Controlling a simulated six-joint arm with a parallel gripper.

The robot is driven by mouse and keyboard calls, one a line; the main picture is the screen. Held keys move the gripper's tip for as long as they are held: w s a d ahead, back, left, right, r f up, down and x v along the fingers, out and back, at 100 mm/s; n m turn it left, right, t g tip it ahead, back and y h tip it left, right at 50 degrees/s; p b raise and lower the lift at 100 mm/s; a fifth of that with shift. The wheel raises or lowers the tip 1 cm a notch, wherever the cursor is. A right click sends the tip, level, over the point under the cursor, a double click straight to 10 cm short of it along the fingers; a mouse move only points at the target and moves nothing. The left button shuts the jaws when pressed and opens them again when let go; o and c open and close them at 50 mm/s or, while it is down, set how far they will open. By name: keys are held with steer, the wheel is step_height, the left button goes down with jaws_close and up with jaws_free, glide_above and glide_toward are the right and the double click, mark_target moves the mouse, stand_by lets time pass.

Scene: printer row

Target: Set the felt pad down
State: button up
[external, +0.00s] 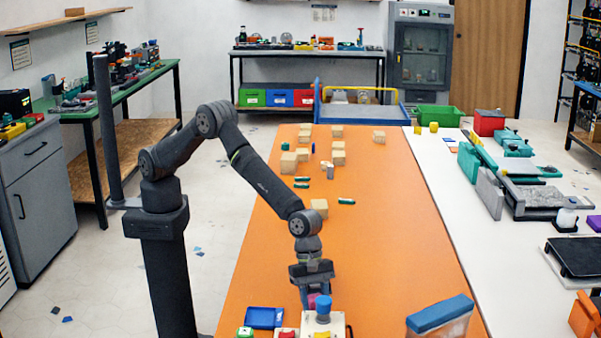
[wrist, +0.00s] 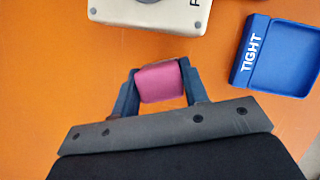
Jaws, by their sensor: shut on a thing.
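The felt pad appears as a small magenta block (wrist: 161,82) between the two fingers of my gripper (wrist: 160,84) in the wrist view. My gripper is shut on it. In the external view my gripper (external: 312,288) points down over the near part of the orange table, with a bit of the pad (external: 312,299) showing at its tip. Orange table shows around the pad in the wrist view; I cannot tell whether the pad touches it. A blue tray marked TIGHT (wrist: 285,62) lies to the right in the wrist view, apart from the pad.
A beige box (wrist: 150,12) with partly cut-off lettering lies just beyond the pad. A blue-lidded container (external: 440,316) stands at the near right. Wooden blocks (external: 319,207) and small green pieces (external: 346,201) lie farther up the orange table (external: 400,240). Its middle right is clear.

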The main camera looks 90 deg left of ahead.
mark_target(315, 297)
steer(key=o, duration=1)
steer(key=shift+f, duration=0.15)
steer(key=shift+c, duration=0.2)
steer(key=v, duration=1.2)
steer(key=shift+s, duration=0.1)
steer(key=x, duration=1.1)
steer(key=shift+d+f, duration=0.1)
steer(key=shift+f, duration=0.15)
steer(key=shift+w+d+r, duration=0.1)
steer(key=shift+w+r, duration=0.1)
steer(key=shift+r, duration=1.7)
steer(key=shift+f, duration=0.1)
